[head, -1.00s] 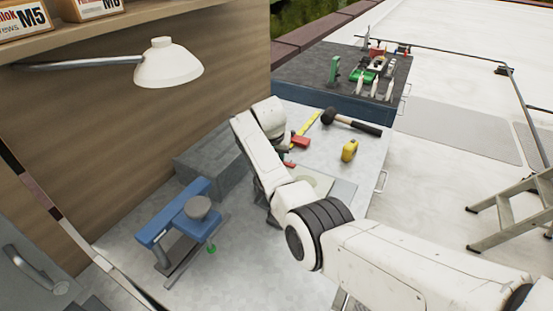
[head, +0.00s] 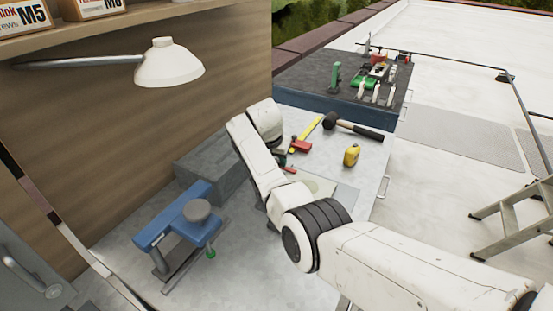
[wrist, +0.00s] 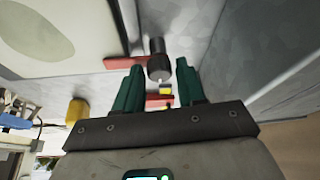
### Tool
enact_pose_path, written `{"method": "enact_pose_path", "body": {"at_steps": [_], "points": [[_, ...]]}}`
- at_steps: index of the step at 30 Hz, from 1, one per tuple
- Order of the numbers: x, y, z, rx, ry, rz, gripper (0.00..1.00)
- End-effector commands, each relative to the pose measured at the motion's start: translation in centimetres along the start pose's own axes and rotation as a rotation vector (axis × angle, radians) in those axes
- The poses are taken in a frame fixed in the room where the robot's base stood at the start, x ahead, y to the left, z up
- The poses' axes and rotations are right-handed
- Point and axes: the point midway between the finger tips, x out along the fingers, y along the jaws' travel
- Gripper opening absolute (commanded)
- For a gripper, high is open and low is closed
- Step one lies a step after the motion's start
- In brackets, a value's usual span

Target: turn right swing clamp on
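In the wrist view my gripper (wrist: 160,65) is open, its two green fingers apart. A dark cylinder with a lighter end (wrist: 158,62) shows between the fingertips, with a red bar (wrist: 125,62) reaching left from it. It looks like a swing clamp; I cannot tell whether the fingers touch it. Another red part with yellow (wrist: 158,101) shows lower between the fingers. In the head view a red part (head: 302,146) stands by my arm, and a bit of red (head: 287,169) shows closer to it. My gripper is hidden behind my arm there.
A grey block (head: 213,165) stands left of my arm, with a blue vise-like tool (head: 178,218) in front. A lamp (head: 168,66) hangs above.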

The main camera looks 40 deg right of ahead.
Motion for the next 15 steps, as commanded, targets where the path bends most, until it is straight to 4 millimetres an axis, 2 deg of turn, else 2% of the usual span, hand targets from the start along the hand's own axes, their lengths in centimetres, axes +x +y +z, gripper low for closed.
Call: {"method": "enact_pose_path", "body": {"at_steps": [1,4,11,15], "points": [[-0.01,0.0,-0.01,0.0,0.0,0.0,0.45],[0.0,0.01,-0.01,0.0,0.0,0.0,0.54],[-0.01,0.02,-0.01,-0.001,0.0,0.0,0.55],[-0.69,-0.04,-0.06,0.0,0.002,-0.001,0.55]]}}
